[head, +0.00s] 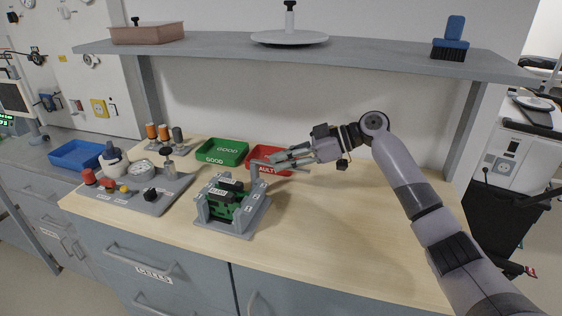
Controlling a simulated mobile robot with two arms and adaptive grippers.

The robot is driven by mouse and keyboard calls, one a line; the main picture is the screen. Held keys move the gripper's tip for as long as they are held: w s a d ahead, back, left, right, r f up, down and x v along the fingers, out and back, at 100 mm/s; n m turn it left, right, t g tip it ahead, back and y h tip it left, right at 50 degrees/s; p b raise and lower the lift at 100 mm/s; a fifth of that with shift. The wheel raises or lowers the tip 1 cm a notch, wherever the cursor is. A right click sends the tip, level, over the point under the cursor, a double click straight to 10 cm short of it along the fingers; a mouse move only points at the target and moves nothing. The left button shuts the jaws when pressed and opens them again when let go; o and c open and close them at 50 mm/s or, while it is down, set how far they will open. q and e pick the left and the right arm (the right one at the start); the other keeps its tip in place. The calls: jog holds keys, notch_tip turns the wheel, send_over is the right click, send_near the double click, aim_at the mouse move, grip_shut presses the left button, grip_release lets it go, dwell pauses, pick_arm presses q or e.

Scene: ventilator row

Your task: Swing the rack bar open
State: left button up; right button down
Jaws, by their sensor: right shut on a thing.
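The grey rack (258,219) stands on the wooden worktop, left of the picture's middle, with green and black modules (224,203) in it. A short grey bar (257,176) rises at the rack's back right corner, its upper end at my right gripper's fingertips. My right gripper (267,164) reaches in from the right and is shut on this rack bar. The fingers partly hide the bar's top. My left gripper is not in view.
A green GOOD tray (222,152) and a red FAULTY tray (256,154) stand behind the rack. A grey panel with knobs (150,205) is to its left. A shelf (350,46) spans above. The worktop's right side (350,225) is clear.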

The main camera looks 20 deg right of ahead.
jog(key=shift+s+a+f, duration=0.1)
jog(key=shift+a+f, duration=0.05)
jog(key=shift+f, duration=0.05)
jog(key=c, duration=1.6)
grip_release()
jog(key=shift+r, duration=0.1)
jog(key=v, duration=1.2)
